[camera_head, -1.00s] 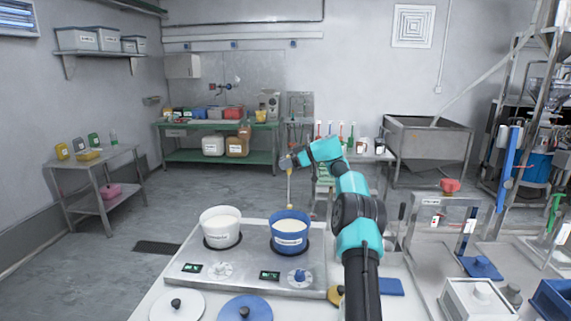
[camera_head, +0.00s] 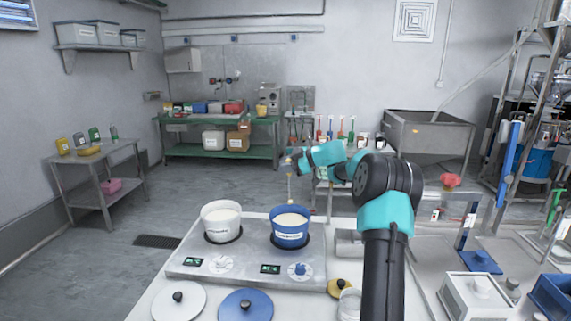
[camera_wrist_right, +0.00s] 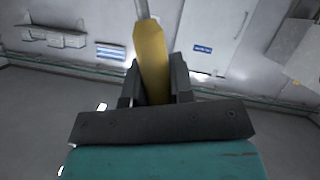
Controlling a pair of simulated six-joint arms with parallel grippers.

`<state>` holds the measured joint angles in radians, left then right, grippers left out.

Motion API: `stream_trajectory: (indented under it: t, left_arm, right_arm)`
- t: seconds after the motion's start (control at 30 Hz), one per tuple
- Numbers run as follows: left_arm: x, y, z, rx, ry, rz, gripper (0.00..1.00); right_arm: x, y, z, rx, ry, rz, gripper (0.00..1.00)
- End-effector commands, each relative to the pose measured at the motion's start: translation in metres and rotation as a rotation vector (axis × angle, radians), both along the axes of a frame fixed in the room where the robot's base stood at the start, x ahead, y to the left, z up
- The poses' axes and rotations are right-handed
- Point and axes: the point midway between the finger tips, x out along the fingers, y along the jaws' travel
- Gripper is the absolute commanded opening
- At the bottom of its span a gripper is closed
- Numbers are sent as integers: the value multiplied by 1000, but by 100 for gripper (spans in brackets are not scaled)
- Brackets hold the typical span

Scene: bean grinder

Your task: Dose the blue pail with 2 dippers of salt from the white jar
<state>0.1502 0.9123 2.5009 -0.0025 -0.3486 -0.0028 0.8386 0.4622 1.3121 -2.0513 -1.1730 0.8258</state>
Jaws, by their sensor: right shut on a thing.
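The blue pail (camera_head: 290,238) stands upright on the right plate of a steel two-plate unit, with white contents and a label. The white jar (camera_head: 221,233) stands on the left plate, also with white contents. My right gripper (camera_head: 291,162) is above and behind the blue pail. It is shut on the dipper (camera_head: 291,188), which hangs down over the blue pail's far side. Whether the dipper's scoop holds salt is too small to tell. My left gripper is not in view.
The steel unit (camera_head: 215,272) has displays and knobs in front. A white lid (camera_head: 178,303) and a blue lid (camera_head: 246,306) lie before it.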

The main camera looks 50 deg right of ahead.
Motion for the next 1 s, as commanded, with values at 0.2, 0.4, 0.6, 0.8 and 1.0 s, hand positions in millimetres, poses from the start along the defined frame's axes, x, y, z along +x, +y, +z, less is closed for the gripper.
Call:
stream_trajectory:
  t: [0.2, 0.4, 0.6, 0.8, 1.0]
  left_arm:
    - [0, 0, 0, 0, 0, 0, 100]
    - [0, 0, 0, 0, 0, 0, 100]
    - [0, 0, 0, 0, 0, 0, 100]
    - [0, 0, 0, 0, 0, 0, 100]
    - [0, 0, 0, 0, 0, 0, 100]
  right_arm:
    - [-11, 14, -2, -67, -56, -1, 0]
    - [-19, 23, -11, -127, -109, 1, 0]
    - [-27, 33, -20, -189, -162, 0, 0]
    - [-36, 43, -29, -252, -214, -1, 0]
    - [-44, 52, -37, -315, -267, 0, 0]
